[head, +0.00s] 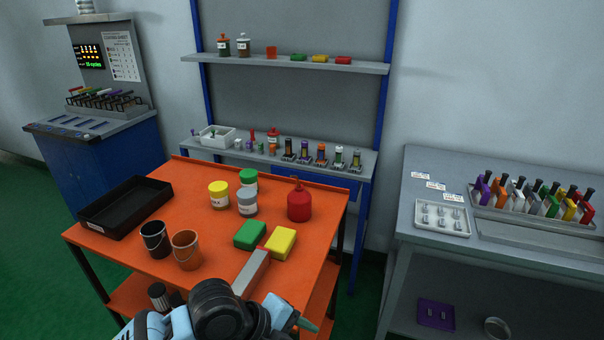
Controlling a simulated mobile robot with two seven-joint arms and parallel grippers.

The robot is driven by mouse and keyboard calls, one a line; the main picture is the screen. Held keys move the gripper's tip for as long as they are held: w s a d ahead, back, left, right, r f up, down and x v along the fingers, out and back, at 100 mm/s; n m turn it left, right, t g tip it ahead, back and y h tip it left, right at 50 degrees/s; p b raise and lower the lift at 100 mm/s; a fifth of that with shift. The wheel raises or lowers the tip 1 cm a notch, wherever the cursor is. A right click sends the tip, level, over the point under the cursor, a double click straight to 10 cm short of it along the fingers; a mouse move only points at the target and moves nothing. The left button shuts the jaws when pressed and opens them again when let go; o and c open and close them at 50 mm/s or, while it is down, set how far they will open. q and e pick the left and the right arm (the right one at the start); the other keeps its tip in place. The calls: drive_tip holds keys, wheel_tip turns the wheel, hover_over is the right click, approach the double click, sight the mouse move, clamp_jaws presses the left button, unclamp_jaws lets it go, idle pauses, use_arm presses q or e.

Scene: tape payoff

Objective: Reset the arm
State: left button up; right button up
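One of my arms (225,312), light blue with a black joint, reaches in at the bottom edge over the near side of the orange cart. It seems to be the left arm, coming in from the lower left. Its fingertips cannot be made out clearly, so I cannot tell whether that gripper is open or shut. My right gripper is not in view. A long grey bar (252,270) shows just beyond the arm; I cannot tell whether it lies on the cart or touches the arm.
The orange cart (328,205) holds a black tray (108,222), a black bucket (155,240), an orange bucket (186,250), several jars, a red can (299,204), a green sponge (250,235) and a yellow sponge (281,242). A grey bench (415,215) stands right, beyond a floor gap.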

use_arm(q)
drive_tip(key=s+a+f+n+t, duration=0.2)
drive_tip(key=a+f+n+t, duration=0.1)
drive_tip(key=f+n, duration=0.4)
drive_tip(key=s+a+f+n+t, duration=0.25)
drive_tip(key=f+n, duration=0.25)
drive_tip(key=n, duration=0.3)
drive_tip(key=s+a+f+n+y, duration=0.3)
drive_tip(key=s+a+f+n, duration=0.1)
drive_tip(key=s+a, duration=0.3)
drive_tip(key=s+a+f+n+t+y, duration=0.1)
drive_tip(key=s+a+f+n, duration=0.4)
drive_tip(key=s, duration=0.5)
drive_tip(key=shift+a+f+n+y, duration=0.2)
drive_tip(key=shift+a+n+y, duration=0.4)
drive_tip(key=shift+a+y, duration=0.35)
drive_tip(key=shift+s, duration=0.1)
